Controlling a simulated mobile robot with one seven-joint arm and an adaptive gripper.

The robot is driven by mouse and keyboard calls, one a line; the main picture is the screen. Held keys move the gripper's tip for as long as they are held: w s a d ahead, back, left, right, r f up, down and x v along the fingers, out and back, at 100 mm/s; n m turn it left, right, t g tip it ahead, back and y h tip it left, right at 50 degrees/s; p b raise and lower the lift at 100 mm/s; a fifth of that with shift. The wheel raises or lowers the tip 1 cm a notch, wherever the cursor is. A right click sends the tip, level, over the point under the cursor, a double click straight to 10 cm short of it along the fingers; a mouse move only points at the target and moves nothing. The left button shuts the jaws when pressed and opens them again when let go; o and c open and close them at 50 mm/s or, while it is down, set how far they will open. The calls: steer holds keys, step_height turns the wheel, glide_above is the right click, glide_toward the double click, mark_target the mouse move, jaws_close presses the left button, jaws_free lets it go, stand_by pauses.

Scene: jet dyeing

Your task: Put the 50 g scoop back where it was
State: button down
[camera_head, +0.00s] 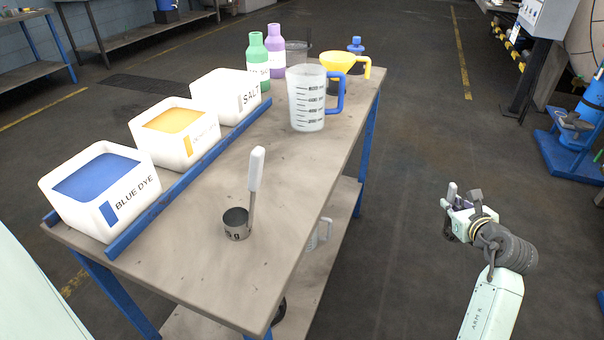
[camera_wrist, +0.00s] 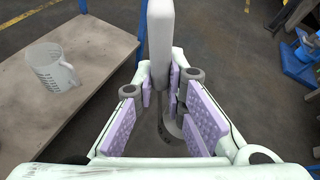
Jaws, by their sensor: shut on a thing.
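My gripper (camera_head: 458,212) is out over the floor, to the right of the table and apart from it. In the wrist view its padded fingers (camera_wrist: 165,105) are shut on a scoop with a white handle (camera_wrist: 160,35). The scoop's grey metal part (camera_wrist: 170,128) shows low between the fingers, mostly hidden; I cannot read a mark on it. Another metal scoop (camera_head: 236,224) with a white upright handle stands on the near part of the tabletop (camera_head: 200,275). Its mark is only partly legible, ending in "g".
Blue dye (camera_head: 75,208), yellow dye (camera_head: 160,150) and salt (camera_head: 215,105) bins line the table's left side. A measuring jug (camera_head: 306,105), yellow funnel (camera_head: 338,62), green bottle (camera_head: 257,70) and purple bottle (camera_head: 276,60) stand farther back. Another jug (camera_wrist: 50,75) is on the lower shelf.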

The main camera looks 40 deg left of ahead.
steer(key=s+a+r+n+g+y+b, duration=0.1)
steer(key=s+a+r+n+g+y, duration=0.15)
steer(key=a+r, duration=0.45)
steer(key=s+a+r+n+g+y, duration=0.2)
steer(key=s+r+n+g, duration=0.15)
steer(key=r, duration=0.75)
steer(key=s+a+r+n+g+y+b, duration=0.1)
steer(key=s+a+r+n+g, duration=0.25)
steer(key=s+r, duration=0.45)
steer(key=s+a+r+n+g, duration=0.3)
steer(key=s+a+r, duration=0.15)
steer(key=s, duration=0.75)
steer(key=s+r+p+x, duration=0.1)
steer(key=p+x, duration=0.4)
steer(key=x, duration=1.2)
steer(key=shift+s+a+r+p, duration=0.25)
steer(key=shift+s+r+p, duration=0.15)
steer(key=shift+s, duration=0.3)
steer(key=shift+f+g, duration=0.1)
steer(key=shift+g, duration=0.15)
